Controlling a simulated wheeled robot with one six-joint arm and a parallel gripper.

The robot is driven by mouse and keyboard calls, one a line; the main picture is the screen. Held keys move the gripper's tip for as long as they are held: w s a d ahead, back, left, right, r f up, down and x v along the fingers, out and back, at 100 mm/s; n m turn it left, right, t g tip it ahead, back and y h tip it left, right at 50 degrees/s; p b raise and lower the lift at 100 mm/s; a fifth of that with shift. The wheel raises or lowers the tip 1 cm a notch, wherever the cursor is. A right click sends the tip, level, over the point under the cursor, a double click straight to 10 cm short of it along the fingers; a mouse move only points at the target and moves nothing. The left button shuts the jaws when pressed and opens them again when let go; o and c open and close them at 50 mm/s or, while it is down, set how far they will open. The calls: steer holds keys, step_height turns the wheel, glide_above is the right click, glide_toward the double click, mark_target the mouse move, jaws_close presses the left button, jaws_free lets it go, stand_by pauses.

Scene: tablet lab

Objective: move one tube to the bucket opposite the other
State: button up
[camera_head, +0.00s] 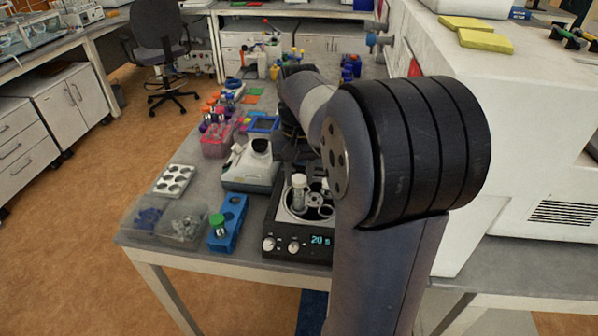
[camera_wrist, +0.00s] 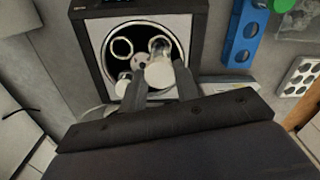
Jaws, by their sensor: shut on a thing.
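My gripper (camera_wrist: 160,82) is shut on a tube with a white cap (camera_wrist: 159,74). The clear body of this tube points toward a ring-shaped bucket in the centrifuge rotor (camera_wrist: 141,65); I cannot tell whether its tip is inside. In the head view a white-capped clear tube (camera_head: 299,195) stands upright over the left of the open centrifuge (camera_head: 283,246) and seems to be the same one. Another pale-capped tube (camera_wrist: 123,84) sits at the rotor beside the left finger, partly hidden. An empty ring bucket (camera_wrist: 122,48) shows in the wrist view. My arm hides the rotor's right side in the head view.
A blue rack (camera_head: 229,222) with a green-capped tube (camera_head: 217,221) stands left of the centrifuge. Two clear bins (camera_head: 183,224), a white well block (camera_head: 174,181) and a white device (camera_head: 250,168) are close by. A large white machine (camera_head: 530,120) bounds the right side.

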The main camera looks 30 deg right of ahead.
mark_target(299, 192)
steer(key=shift+f, duration=0.55)
steer(key=shift+f+b, duration=0.8)
steer(key=shift+f, duration=0.2)
steer(key=shift+f, duration=0.2)
steer(key=shift+f+b, duration=0.75)
steer(key=shift+f, duration=0.3)
steer(key=shift+f, duration=0.1)
steer(key=o, duration=0.9)
step_height(299, 192, up, 11)
steer(key=shift+f, duration=0.1)
